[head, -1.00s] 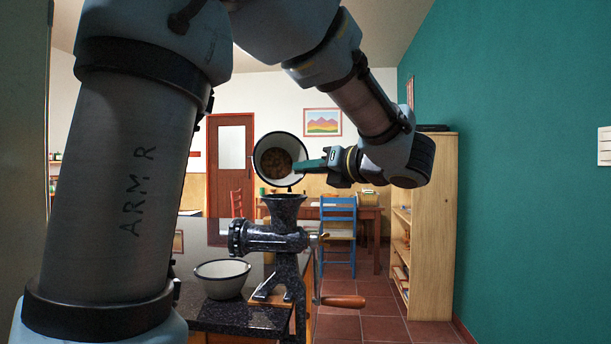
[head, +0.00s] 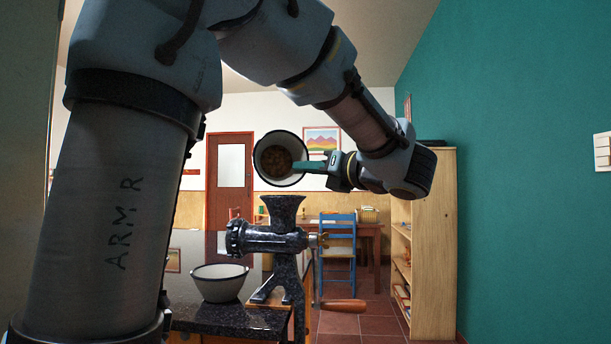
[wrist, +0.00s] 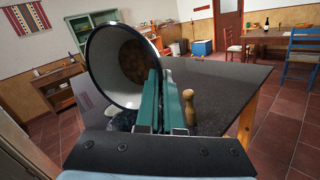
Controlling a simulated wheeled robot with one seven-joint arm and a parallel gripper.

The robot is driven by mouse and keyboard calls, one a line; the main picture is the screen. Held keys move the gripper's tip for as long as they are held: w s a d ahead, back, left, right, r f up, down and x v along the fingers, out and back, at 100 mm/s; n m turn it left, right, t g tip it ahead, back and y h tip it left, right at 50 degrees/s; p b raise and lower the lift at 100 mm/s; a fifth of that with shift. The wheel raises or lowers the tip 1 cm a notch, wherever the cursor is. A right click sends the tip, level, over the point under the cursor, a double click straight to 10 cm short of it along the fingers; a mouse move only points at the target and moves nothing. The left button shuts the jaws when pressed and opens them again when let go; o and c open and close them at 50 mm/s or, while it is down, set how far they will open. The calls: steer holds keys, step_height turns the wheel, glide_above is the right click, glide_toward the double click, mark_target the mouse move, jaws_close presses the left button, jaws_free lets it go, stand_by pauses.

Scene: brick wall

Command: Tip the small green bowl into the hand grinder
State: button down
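My gripper (head: 308,167) is shut on the wall of a small bowl (head: 299,150), and its green fingers also show in the wrist view (wrist: 157,105). The bowl looks pale with a dark rim; I see no clear green on it. It is tilted far over, its mouth facing the head camera, with brown bits (head: 275,161) inside. The dark speckled hand grinder (head: 268,240) stands upright on the counter edge. Its hopper (head: 283,208) is just below the bowl, with a small gap. The wrist view (wrist: 98,65) shows the bowl's inside but hides most of the grinder.
A second pale bowl with a dark rim (head: 219,283) stands on the dark counter (head: 200,312), left of the grinder. The grinder's crank has a wooden handle (head: 343,305) sticking out right. A wooden shelf (head: 434,250) stands by the green wall. A blue chair (head: 338,240) is farther back.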

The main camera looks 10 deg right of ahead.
steer(key=shift+s+d+r+n+t+y+b, duration=0.1)
steer(key=shift+s+n+t+y+b, duration=0.3)
steer(key=shift+b, duration=1.85)
steer(key=shift+s+f+n+t+y+b, duration=0.1)
steer(key=shift+n+t+y+b, duration=0.45)
steer(key=shift+b, duration=1.65)
steer(key=shift+s+d+r+n+t+y+b, duration=0.1)
steer(key=shift+s+n+t+y+b, duration=0.35)
steer(key=shift+b, duration=1.8)
steer(key=shift+w+r+y+b, duration=0.15)
steer(key=shift+y+b, duration=0.25)
steer(key=shift+b, duration=0.3)
